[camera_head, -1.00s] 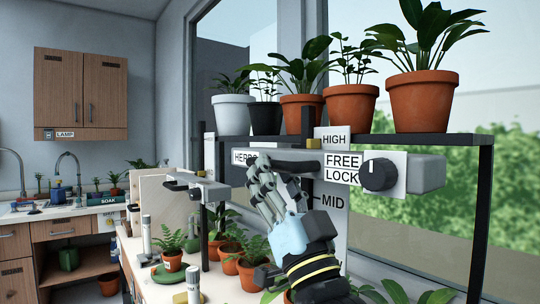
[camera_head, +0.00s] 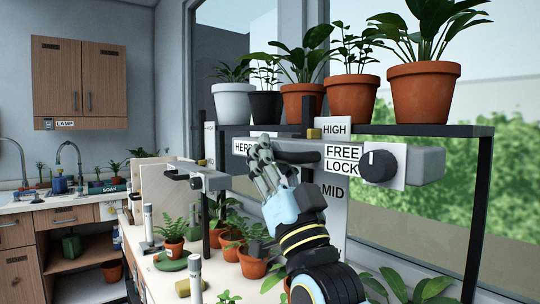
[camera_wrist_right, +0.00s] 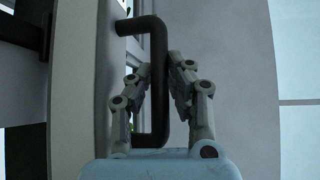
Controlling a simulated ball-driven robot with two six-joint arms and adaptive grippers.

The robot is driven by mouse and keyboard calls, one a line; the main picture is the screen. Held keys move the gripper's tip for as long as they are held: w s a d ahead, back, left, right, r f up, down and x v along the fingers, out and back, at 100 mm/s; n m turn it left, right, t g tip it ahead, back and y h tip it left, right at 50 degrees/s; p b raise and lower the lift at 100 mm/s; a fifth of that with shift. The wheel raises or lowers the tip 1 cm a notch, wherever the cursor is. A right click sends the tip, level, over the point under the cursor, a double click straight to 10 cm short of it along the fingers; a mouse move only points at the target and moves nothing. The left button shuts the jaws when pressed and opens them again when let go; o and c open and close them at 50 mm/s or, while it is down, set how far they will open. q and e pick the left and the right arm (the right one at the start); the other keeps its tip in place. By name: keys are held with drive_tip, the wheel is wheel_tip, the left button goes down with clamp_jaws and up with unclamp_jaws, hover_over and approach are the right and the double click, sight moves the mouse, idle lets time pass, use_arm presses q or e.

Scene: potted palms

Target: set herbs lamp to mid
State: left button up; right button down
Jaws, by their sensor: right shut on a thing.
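The herbs lamp (camera_head: 428,163) is a grey bar on a black post under the plant shelf, partly labelled HERBS. Its brass pointer (camera_head: 314,134) is beside the HIGH mark of the white scale (camera_head: 333,213); the MID mark is lower. Its black knob (camera_head: 380,166) has its white line toward the FREE side of the FREE/LOCK label (camera_head: 341,158). My right gripper (camera_head: 266,152) is shut on the lamp's black handle (camera_head: 300,156). In the right wrist view the handle (camera_wrist_right: 158,110) passes between the fingers (camera_wrist_right: 160,68). My left gripper is out of view.
Potted plants (camera_head: 352,99) stand on the shelf (camera_head: 440,130) above. A second lamp (camera_head: 210,182) with its own knob is to the left. Several small pots (camera_head: 252,262) stand on the bench below. A window is behind on the right.

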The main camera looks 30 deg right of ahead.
wheel_tip(320, 180, down, 12)
drive_tip(key=b, duration=0.8)
drive_tip(key=c, duration=1.2)
unclamp_jaws()
drive_tip(key=shift+d, duration=0.15)
drive_tip(key=shift+c, duration=0.2)
drive_tip(key=v, duration=1.2)
